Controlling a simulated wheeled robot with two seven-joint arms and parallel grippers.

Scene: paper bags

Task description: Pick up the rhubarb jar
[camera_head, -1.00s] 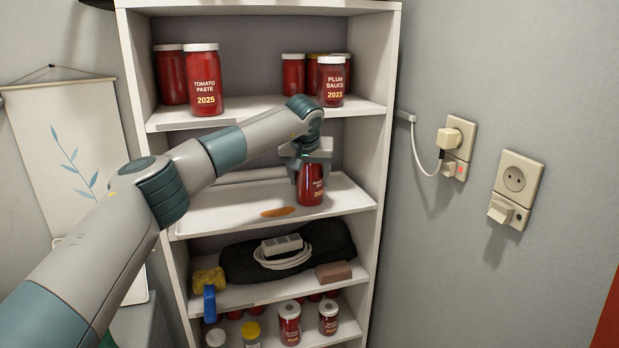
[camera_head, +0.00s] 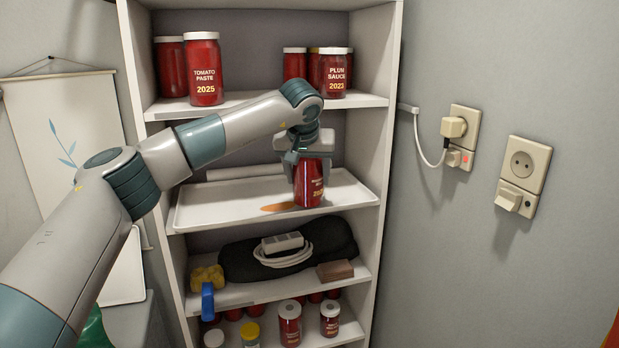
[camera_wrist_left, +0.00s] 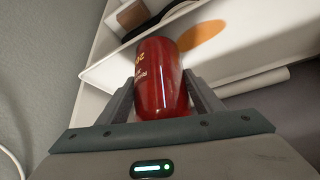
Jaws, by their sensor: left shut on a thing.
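The rhubarb jar (camera_head: 309,184) is a red jar with small pale lettering and a yellow year, too small to read fully. It is upright at the middle shelf's white tray (camera_head: 225,214), beside an orange stain. My left gripper (camera_head: 308,158) is shut on its upper part, covering its top. In the left wrist view the jar (camera_wrist_left: 160,80) sits between both fingers (camera_wrist_left: 160,100), with the stain (camera_wrist_left: 201,36) beyond it. I cannot tell whether the jar's base touches the tray. My right gripper is not in view.
The upper shelf holds a tomato paste jar (camera_head: 205,72), a plum sauce jar (camera_head: 334,74) and other red jars. Below are a dark bundle with a power strip (camera_head: 283,243), a brown block (camera_head: 335,270) and a yellow sponge (camera_head: 207,277). More jars (camera_head: 290,322) stand at the bottom.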

